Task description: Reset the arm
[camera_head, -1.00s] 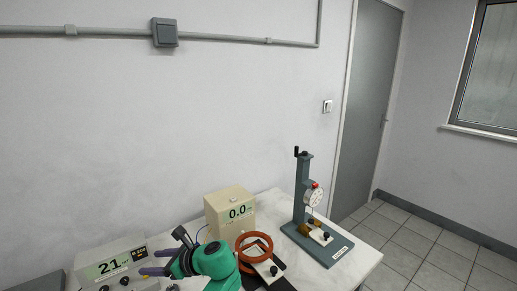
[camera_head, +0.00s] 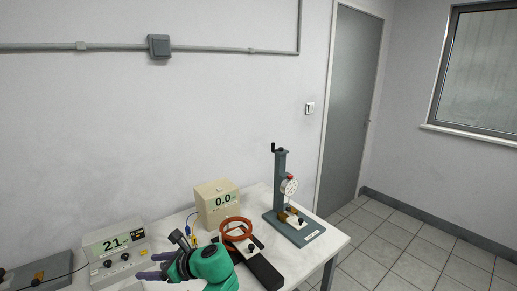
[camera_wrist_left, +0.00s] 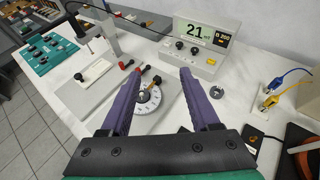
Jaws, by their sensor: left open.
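My left gripper (camera_head: 146,266) comes in low in the head view, with a green wrist and dark purple fingers pointing left. In the left wrist view its two fingers (camera_wrist_left: 157,72) are spread apart with nothing between them. It hovers above the white bench (camera_head: 334,236), and a round dial (camera_wrist_left: 147,98) with a black knob lies below and between the fingers. My right gripper is not in view.
The wrist view shows a green board (camera_wrist_left: 45,55) and plugged cables (camera_wrist_left: 270,92). The floor at right is clear.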

